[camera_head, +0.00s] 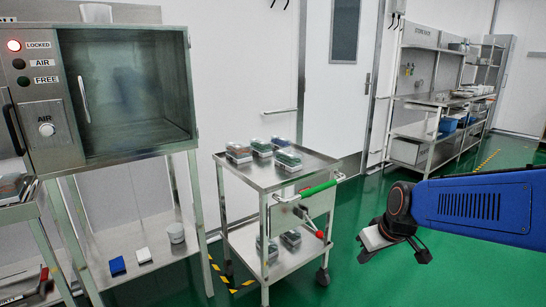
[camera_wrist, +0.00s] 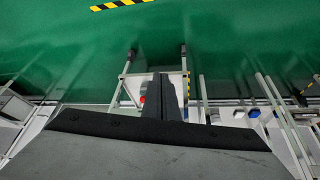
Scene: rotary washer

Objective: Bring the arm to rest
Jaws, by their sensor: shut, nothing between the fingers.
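My blue arm (camera_head: 470,207) reaches in from the right edge in the head view. My gripper (camera_head: 393,247) is at its end, in the air over the green floor to the right of the steel cart. In the wrist view the dark fingers of my gripper (camera_wrist: 160,88) are together, with nothing between them. The washer cabinet (camera_head: 32,150) stands at the left; its lamp beside LOCKED glows red. Its interior looks empty through the glass.
The steel cart (camera_head: 294,184) with a green handle carries several packed trays (camera_head: 262,147) on two shelves. Green floor (camera_head: 450,275) is open around my arm.

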